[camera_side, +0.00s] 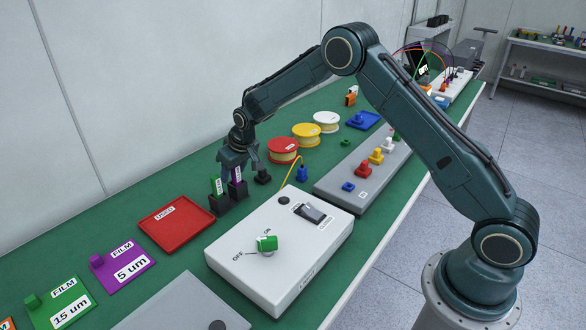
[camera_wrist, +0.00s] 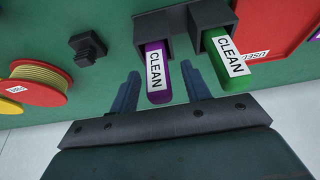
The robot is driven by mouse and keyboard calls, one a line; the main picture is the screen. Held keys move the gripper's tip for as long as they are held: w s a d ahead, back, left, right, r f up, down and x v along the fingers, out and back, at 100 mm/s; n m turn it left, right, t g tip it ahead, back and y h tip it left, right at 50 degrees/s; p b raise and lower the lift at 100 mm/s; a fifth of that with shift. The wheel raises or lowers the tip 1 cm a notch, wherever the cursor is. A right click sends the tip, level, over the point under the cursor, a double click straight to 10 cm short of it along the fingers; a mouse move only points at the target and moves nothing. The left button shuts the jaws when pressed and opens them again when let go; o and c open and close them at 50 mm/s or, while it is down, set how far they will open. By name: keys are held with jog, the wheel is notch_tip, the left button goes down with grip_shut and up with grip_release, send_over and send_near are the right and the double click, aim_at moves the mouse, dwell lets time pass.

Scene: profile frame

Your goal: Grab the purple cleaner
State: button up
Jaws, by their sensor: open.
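The purple cleaner (camera_wrist: 156,88), labelled CLEAN, stands in a black holder (camera_wrist: 150,27); it also shows in the side view (camera_side: 237,176). My gripper (camera_wrist: 161,76) is open, with one finger on each side of the purple cleaner in the wrist view. In the side view my gripper (camera_side: 238,160) is at the top of the cleaners, and its fingertips are hard to make out. I cannot tell whether a finger touches the purple cleaner. A green cleaner (camera_wrist: 226,76), also labelled CLEAN, stands in its own holder close beside it; the right finger lies between the two.
A red USED tray (camera_side: 177,222) lies left of the holders. A white box with a green knob (camera_side: 266,243) stands in front. Red (camera_side: 283,150), yellow (camera_side: 306,133) and white spools (camera_side: 326,121) stand behind. A small black block (camera_side: 262,177) is close by on the green table.

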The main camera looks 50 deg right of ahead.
dwell(0.4)
grip_shut()
jog(key=shift+r, duration=0.15)
notch_tip(320, 180, up, 20)
dwell(0.8)
dwell(0.4)
